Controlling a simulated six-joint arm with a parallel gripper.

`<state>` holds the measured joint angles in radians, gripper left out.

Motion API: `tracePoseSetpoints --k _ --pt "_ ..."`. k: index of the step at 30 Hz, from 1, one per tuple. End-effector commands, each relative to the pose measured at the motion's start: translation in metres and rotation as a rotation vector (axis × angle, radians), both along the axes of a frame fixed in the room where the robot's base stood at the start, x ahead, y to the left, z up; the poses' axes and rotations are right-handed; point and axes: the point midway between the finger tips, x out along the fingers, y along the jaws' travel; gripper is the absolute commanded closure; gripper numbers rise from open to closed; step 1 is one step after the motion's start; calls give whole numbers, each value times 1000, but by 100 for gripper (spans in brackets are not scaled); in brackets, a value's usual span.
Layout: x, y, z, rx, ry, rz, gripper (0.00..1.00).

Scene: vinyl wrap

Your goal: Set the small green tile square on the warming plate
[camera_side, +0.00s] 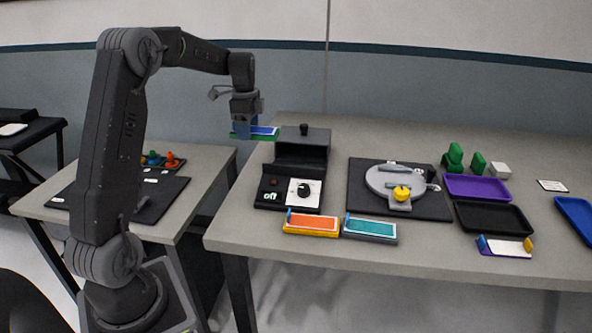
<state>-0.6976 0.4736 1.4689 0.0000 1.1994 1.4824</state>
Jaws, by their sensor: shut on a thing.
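My gripper (247,122) is shut on a flat green tile (240,136), with a blue and white layer showing on top of it. It holds the piece roughly level, in the air at the table's left back edge, left of the dark heating unit. The unit, which looks like the warming plate (301,165), has a black block with a small knob at the back, and a front panel with a dial and a sign reading "off". The gripper is apart from it. The fingertips are small and partly merge with the held piece.
An orange-topped yellow block (311,224) and a teal-topped grey block (370,230) lie at the front edge. A grey round fixture (386,180) stands on a black mat. Purple (477,187), black (492,217) and blue (575,216) trays are at the right.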

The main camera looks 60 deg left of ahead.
Motion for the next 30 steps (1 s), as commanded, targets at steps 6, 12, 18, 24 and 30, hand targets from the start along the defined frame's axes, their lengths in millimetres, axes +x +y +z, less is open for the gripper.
tracePoseSetpoints --k 6,12,18,24,30 --pt "29 -21 -21 -2 2 -6 68" --pt "64 -47 -47 -1 1 -5 68" --pt "89 -65 -65 1 -1 -3 68" --pt "94 -69 -73 0 0 0 68" --pt "94 -69 -100 -1 1 0 68"
